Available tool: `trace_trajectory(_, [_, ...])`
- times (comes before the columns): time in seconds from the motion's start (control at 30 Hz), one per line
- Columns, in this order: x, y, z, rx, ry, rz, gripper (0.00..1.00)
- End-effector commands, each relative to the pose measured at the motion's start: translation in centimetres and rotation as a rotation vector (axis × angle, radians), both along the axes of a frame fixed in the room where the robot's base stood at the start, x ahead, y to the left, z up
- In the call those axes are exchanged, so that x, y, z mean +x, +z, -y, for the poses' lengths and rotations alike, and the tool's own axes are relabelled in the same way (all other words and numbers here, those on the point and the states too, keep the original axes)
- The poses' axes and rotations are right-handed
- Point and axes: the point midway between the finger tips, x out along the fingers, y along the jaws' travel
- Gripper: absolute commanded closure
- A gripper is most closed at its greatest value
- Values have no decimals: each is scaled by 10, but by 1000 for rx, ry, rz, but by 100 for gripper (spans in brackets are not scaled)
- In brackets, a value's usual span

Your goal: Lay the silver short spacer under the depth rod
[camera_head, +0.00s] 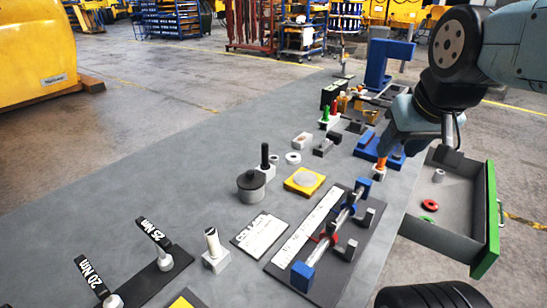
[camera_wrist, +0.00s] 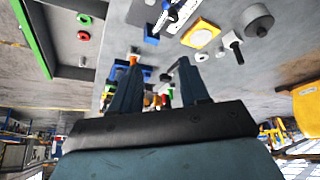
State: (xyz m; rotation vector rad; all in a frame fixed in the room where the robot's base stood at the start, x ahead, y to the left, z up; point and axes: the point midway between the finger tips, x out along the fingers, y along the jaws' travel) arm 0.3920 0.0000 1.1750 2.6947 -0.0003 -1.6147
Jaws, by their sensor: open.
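A small silver-grey cylinder (camera_head: 438,175), which looks like the silver short spacer, stands in the open drawer; it also shows at the upper left of the wrist view (camera_wrist: 82,61). My gripper (camera_head: 416,153) is open and empty above the table's right edge, to the left of the cylinder. In the wrist view its two fingers (camera_wrist: 158,66) stand wide apart with nothing between them. I cannot tell for sure which part is the depth rod. A silver rod with blue ends (camera_head: 322,243) lies over a dark plate in the foreground.
The grey drawer has a green front (camera_head: 488,220) and holds a red ring (camera_head: 430,205) and a green ring (camera_head: 427,219). An orange-topped white block (camera_head: 379,169) stands near my gripper. A yellow plate (camera_head: 304,181) and a blue frame (camera_head: 378,80) stand on the table.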

Motion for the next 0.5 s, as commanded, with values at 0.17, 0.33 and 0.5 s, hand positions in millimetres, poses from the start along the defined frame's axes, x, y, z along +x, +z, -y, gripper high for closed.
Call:
trace_trajectory(0.17, [12, 1, 7, -31, -13, 19, 52])
trace_trajectory(0.33, [54, 5, 23, -128, -45, 94, 52])
trace_trajectory(0.5, [109, 12, 37, -231, -32, 207, 52])
